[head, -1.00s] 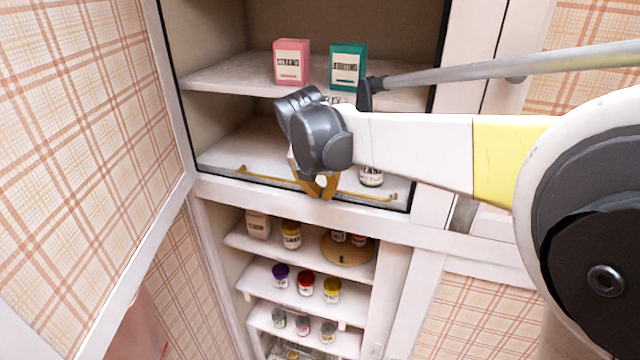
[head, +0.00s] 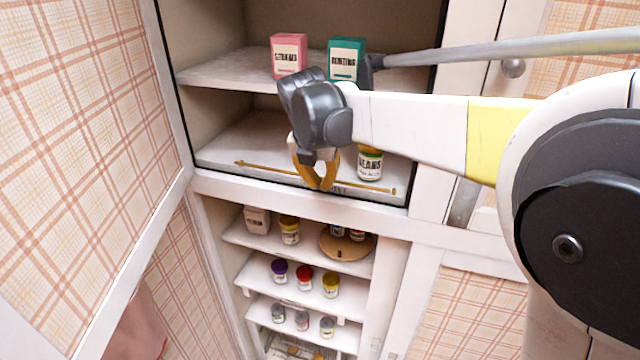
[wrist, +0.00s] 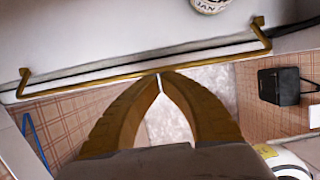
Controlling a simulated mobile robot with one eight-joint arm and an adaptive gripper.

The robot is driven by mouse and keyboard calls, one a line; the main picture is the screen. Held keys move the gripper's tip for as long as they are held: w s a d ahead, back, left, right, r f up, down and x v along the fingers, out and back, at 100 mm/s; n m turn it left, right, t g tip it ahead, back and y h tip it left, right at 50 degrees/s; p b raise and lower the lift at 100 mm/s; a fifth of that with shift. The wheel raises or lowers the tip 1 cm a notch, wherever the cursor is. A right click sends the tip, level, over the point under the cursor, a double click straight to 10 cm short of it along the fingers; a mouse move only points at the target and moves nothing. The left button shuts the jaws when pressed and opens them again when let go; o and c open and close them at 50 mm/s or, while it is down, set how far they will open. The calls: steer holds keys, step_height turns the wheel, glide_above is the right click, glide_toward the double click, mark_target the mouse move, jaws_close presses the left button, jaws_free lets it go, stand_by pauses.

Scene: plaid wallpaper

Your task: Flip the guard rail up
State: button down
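The guard rail (head: 272,169) is a thin brass bar with short bent ends along the front edge of the upper cabinet's lower shelf. In the wrist view the rail (wrist: 90,82) crosses the picture, its short end arms running from the bar back toward the shelf. My gripper (head: 322,188) is in front of the rail's middle, with its yellow fingers bowed and their tips together. In the wrist view my fingertips (wrist: 162,76) meet right at the bar's near side. I cannot tell whether they touch it; nothing is visibly clamped.
A white beans jar (head: 369,166) stands behind the rail, right of my gripper. A pink box (head: 289,58) and a green box (head: 346,60) stand on the shelf above. An open plaid door (head: 80,130) is at the left. Several jars fill the shelves below.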

steer(key=shift+w+r, duration=0.1)
steer(key=shift+r, duration=0.1)
steer(key=shift+w+d+r+b, duration=0.3)
steer(key=shift+w+r, duration=0.4)
steer(key=shift+r, duration=0.1)
steer(key=shift+r, duration=0.1)
stand_by(1.3)
